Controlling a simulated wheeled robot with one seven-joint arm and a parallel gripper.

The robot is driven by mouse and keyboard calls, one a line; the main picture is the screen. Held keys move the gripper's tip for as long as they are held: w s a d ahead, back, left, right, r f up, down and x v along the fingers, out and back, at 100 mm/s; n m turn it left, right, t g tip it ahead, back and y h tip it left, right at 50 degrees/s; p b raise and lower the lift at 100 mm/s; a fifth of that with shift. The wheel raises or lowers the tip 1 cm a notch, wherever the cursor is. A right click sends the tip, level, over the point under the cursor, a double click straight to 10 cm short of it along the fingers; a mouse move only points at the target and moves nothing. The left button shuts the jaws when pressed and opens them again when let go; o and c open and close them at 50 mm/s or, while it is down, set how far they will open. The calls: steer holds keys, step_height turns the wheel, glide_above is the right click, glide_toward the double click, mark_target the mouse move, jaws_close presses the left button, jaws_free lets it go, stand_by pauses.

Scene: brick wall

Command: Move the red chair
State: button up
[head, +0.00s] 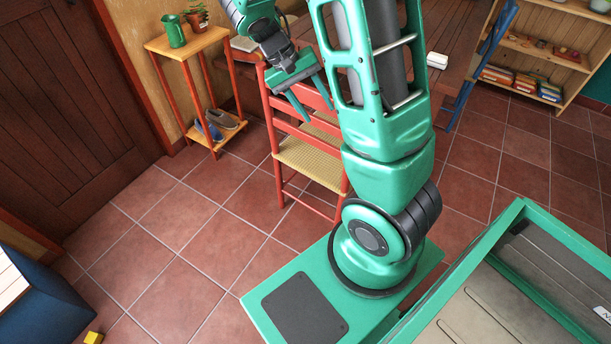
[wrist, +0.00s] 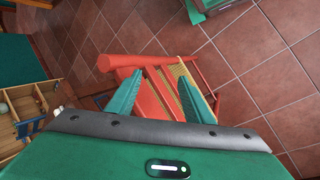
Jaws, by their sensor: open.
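The red chair (head: 308,162) with a woven straw seat stands upright on the tiled floor, left of my arm in the head view. My gripper (head: 313,108) is open at the chair's slatted back, with its fingers pointing down toward it. In the wrist view the chair's red back (wrist: 150,62) lies beyond and between the two green fingers (wrist: 160,78). I cannot tell whether the fingers touch the wood. My arm hides the right side of the chair in the head view.
A brown table (head: 455,45) stands behind the chair, with a blue chair (head: 487,55) to the right. A wooden shelf (head: 522,92) is at the far right. A small stand (head: 187,40) with a green jug and shoes is at left.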

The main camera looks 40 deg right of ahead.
steer(key=w+a+f+n+h, duration=0.1)
steer(key=w+a+f+h, duration=0.2)
steer(key=f, duration=0.5)
steer(key=w+a+f+n+h, duration=0.1)
steer(key=w+f+h, duration=0.1)
steer(key=w+f, duration=0.4)
steer(key=w+a+f+n+h, duration=0.1)
steer(key=w+a+f+h, duration=0.15)
steer(key=f, duration=0.65)
steer(key=n+t+h, duration=0.6)
steer(key=t, duration=0.3)
glide_toward(306, 175)
steer(key=shift+y, duration=0.25)
steer(key=x, duration=1.1)
steer(key=shift+d+r, duration=0.1)
steer(key=shift+r, duration=0.25)
jaws_close()
steer(key=shift+f, duration=0.2)
